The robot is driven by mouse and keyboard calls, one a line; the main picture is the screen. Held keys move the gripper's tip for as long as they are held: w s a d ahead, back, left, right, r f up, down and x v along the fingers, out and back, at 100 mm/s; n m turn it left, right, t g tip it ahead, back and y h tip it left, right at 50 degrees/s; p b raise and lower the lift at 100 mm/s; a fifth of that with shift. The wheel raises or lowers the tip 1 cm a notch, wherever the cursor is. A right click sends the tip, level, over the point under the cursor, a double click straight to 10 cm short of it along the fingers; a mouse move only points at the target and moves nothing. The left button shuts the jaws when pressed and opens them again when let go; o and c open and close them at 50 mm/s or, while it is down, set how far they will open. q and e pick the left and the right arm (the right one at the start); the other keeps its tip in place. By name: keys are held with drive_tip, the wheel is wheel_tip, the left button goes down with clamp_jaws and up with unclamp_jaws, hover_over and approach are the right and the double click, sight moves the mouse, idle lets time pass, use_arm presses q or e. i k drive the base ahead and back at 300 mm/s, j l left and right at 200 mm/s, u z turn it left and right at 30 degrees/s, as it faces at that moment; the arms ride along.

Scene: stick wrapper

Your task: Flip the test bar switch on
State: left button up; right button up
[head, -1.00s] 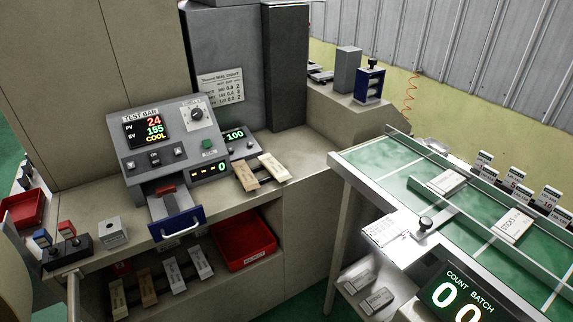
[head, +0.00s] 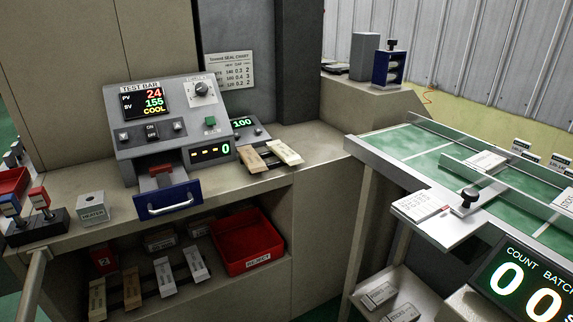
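The test bar unit (head: 185,125) is a grey sloped console on the bench at left of centre. Its display (head: 142,104) reads PV 24, SV 155 and COOL. A small black switch (head: 152,132) marked ON and OFF sits on the panel below the display, between two arrow buttons. Which side of the switch is pressed is too small to tell. A round dial (head: 201,89) and a green button (head: 210,122) are to its right. A blue drawer front with a handle (head: 168,203) sticks out below. Neither of my grippers is in view.
A red reject bin (head: 247,262) and several stick packs lie on the shelf below. Two packs (head: 284,152) rest on the bench right of the console. A block (head: 93,207) and stamps (head: 40,199) stand at left. A green conveyor table (head: 425,150) stands at right.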

sight(150, 130)
drive_tip(key=i, duration=0.95)
